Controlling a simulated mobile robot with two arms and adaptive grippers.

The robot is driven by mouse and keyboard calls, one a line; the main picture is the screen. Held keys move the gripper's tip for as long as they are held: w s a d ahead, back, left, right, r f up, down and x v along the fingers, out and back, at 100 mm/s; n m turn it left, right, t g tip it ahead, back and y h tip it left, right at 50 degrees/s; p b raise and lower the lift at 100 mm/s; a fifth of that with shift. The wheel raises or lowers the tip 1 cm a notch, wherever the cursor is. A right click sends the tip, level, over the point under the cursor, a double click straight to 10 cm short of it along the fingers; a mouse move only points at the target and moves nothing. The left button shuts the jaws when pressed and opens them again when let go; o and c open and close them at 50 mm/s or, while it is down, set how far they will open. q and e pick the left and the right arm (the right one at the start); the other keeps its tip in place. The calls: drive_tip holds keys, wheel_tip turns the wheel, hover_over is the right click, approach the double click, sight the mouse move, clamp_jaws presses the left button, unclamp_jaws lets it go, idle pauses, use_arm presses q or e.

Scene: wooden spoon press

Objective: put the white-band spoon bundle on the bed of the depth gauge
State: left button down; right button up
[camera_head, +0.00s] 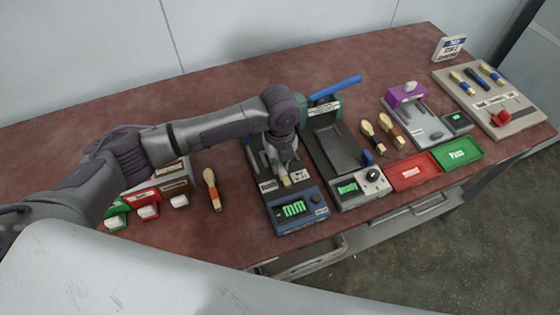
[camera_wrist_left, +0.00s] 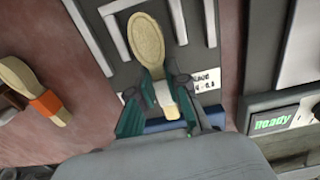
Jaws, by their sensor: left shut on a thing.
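My left gripper (camera_head: 286,172) is shut on the white-band spoon bundle and points down over the bed of the depth gauge (camera_head: 312,203). In the left wrist view, the bundle (camera_wrist_left: 147,40) lies between the green fingers (camera_wrist_left: 160,92), its oval bowl end toward the top. Its white band (camera_wrist_left: 166,98) shows between the fingers. The grey bed (camera_wrist_left: 122,52) is directly behind the bundle; I cannot tell whether they touch. The gauge's green display reads "mm". In the head view the arm hides most of the bundle and the bed. My right gripper is not in view.
An orange-band bundle (camera_head: 212,190) lies left of the gauge. A press with a blue lever (camera_head: 335,88) stands close on the right, its display (camera_head: 348,188) lit. Further right are two more bundles, a red tray (camera_head: 408,174) and a green tray (camera_head: 458,153).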

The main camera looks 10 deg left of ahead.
sight(280, 165)
use_arm(q)
drive_tip(key=shift+f, duration=0.15)
drive_tip(key=c, duration=1.2)
unclamp_jaws()
drive_tip(key=shift+o, duration=0.2)
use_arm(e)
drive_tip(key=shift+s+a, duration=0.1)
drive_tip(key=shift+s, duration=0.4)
use_arm(q)
drive_tip(key=shift+r, duration=0.45)
wheel_tip(280, 165, up, 12)
drive_tip(key=b, duration=0.1)
drive_tip(key=shift+f, duration=0.25)
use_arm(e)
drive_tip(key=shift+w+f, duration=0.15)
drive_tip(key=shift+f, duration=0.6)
